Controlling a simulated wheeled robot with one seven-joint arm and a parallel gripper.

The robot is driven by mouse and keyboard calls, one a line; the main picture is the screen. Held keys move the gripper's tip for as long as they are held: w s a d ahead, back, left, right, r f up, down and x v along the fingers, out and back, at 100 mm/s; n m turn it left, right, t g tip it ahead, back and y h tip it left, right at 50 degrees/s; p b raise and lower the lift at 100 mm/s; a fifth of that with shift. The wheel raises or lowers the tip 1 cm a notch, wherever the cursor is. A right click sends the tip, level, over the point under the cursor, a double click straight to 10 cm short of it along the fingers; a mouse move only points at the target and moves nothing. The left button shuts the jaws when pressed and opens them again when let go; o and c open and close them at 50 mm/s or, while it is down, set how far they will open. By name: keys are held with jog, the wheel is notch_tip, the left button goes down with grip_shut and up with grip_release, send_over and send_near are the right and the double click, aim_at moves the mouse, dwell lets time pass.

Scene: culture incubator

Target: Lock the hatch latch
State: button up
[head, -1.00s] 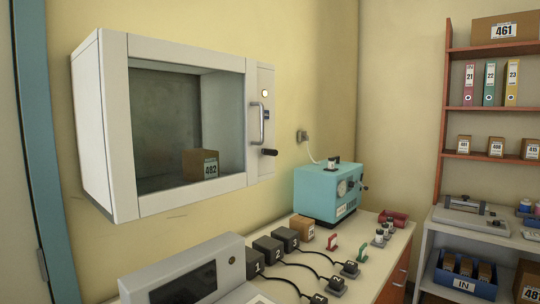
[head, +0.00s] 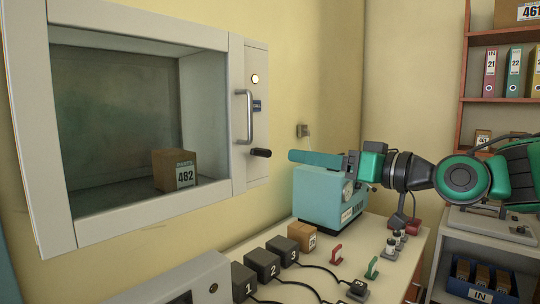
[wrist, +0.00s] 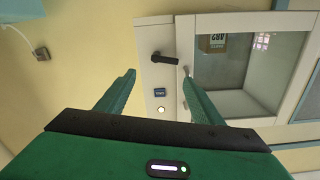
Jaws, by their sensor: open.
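The hatch (head: 140,22) is a pale wall cabinet with a glass front. It looks shut. Its black latch lever (head: 260,153) sticks out low on the right side panel, roughly level, tilted slightly. A silver bar handle (head: 248,117) stands above and left of it. My gripper (head: 290,157) is open and empty, to the right of the lever and apart from it. In the wrist view the picture is turned over; the lever (wrist: 165,59) lies beyond and roughly between the open fingertips (wrist: 158,75). A lit round lamp (head: 255,79) is on the panel.
A box marked 482 (head: 175,170) sits inside the hatch. A teal machine (head: 325,198) stands on the counter below my gripper. Dark numbered blocks (head: 262,264) with cables are on the counter. A wall socket (head: 303,130) is behind. The air before the panel is clear.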

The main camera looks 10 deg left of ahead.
aim_at(264, 152)
jog(key=x, duration=0.7)
jog(key=s+x, duration=0.1)
jog(key=x, duration=0.3)
jog(key=shift+w+a, duration=0.15)
jog(key=shift+a, duration=0.3)
jog(key=c, duration=0.8)
